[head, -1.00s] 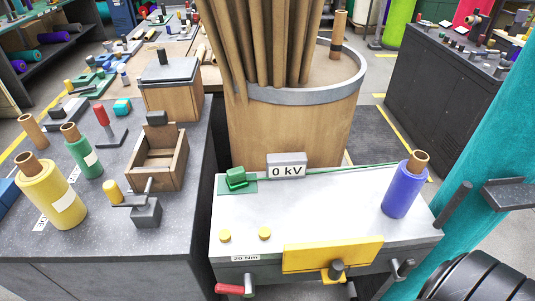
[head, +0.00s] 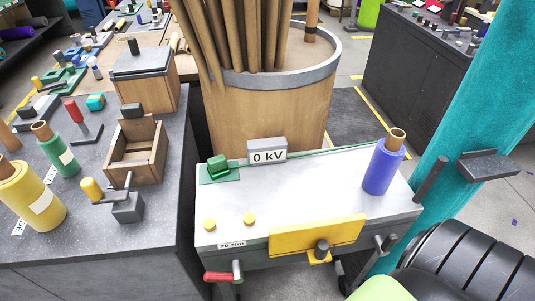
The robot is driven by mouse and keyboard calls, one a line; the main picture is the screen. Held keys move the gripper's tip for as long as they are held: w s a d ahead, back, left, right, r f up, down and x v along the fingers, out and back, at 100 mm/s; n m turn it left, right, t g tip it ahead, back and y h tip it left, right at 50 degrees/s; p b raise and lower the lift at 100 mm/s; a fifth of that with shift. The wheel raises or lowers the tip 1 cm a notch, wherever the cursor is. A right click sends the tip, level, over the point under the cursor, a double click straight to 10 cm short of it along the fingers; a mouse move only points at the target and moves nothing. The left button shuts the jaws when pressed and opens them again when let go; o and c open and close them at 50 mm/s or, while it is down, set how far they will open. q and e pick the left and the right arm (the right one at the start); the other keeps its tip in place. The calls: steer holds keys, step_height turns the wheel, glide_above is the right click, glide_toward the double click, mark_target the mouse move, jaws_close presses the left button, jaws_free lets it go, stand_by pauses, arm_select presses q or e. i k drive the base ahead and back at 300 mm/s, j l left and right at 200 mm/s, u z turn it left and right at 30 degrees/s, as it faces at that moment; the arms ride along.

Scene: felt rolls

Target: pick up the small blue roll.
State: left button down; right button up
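The small blue roll (head: 383,169) stands upright, slightly tilted in the picture, on the right end of a pale-topped bench (head: 290,190). It is blue-violet with a brown core tube sticking out of its top. Nothing touches it or covers it. Neither of my grippers shows in the head view.
A yellow plate (head: 316,236) and a red-handled lever (head: 222,276) are on the bench front. A 0 kV sign (head: 267,150) stands at its back. A teal roll (head: 462,120) leans right, with a dark bracket (head: 488,165). A wooden drum (head: 262,115) stands behind.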

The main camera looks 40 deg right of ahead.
mark_target(389, 153)
steer(key=z, duration=2)
